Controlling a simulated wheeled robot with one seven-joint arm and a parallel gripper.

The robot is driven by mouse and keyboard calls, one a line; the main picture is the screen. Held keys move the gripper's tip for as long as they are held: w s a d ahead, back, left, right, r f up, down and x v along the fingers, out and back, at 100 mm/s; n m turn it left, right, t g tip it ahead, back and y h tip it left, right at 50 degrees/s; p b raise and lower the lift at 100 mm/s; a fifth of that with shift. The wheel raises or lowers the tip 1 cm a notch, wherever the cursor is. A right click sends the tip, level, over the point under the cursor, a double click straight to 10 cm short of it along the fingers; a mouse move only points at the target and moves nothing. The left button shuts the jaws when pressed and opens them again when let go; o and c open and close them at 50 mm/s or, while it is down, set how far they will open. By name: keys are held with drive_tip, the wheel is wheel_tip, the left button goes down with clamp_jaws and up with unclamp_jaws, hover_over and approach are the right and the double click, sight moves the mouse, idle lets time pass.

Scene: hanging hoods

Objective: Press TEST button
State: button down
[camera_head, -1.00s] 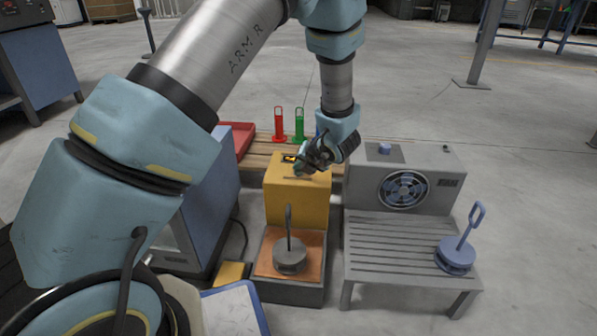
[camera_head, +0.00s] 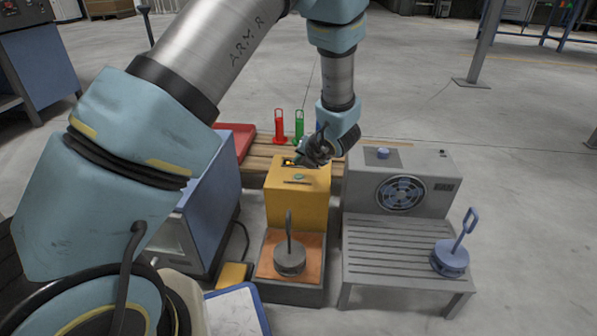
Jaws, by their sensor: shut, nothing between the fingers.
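A yellow box (camera_head: 283,206) stands in the middle, with a green button (camera_head: 299,177) and a small dark display (camera_head: 288,161) on its top. No TEST label is readable. My gripper (camera_head: 301,162) is shut and empty over the far part of the box top, just beyond the green button. The fingers look apart from the button, and part of the top behind them is hidden. A grey fan unit (camera_head: 365,186) to the right has a blue button (camera_head: 383,153) on top.
A grey weight (camera_head: 289,260) with an upright handle stands on an orange plate before the yellow box. A blue weight (camera_head: 450,258) stands on the slatted grey bench (camera_head: 385,246). Red (camera_head: 280,128) and green (camera_head: 299,126) handled pieces stand behind, beside a red tray (camera_head: 240,141).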

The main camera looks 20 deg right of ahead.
wheel_tip(320, 180, up, 3)
drive_tip(key=shift+f+p, duration=0.1)
drive_tip(key=shift+p, duration=0.9)
drive_tip(key=s+a+r+n+g+y+p, duration=0.1)
drive_tip(key=a+r+n+g, duration=0.15)
drive_tip(key=a+n, duration=0.4)
drive_tip(key=a+r+n+g+y+p, duration=0.1)
drive_tip(key=a+r+n, duration=0.3)
drive_tip(key=a+n, duration=0.3)
drive_tip(key=s+a+r+n+g+y+p, duration=0.1)
drive_tip(key=a+r+n+g, duration=0.15)
drive_tip(key=a+n, duration=0.4)
drive_tip(key=s+a+r+n+g+h+p, duration=0.1)
drive_tip(key=s+a+r+n+h+p, duration=0.1)
drive_tip(key=s+a+r+n, duration=0.65)
drive_tip(key=s+a+r+n+g+h+p, duration=0.1)
drive_tip(key=a+r+n+h+p, duration=0.3)
drive_tip(key=n, duration=1)
wheel_tip(320, 180, up, 35)
drive_tip(key=y+p, duration=0.1)
drive_tip(key=p, duration=3.4)
drive_tip(key=shift+a+r+y, duration=0.15)
drive_tip(key=shift+a+y, duration=0.15)
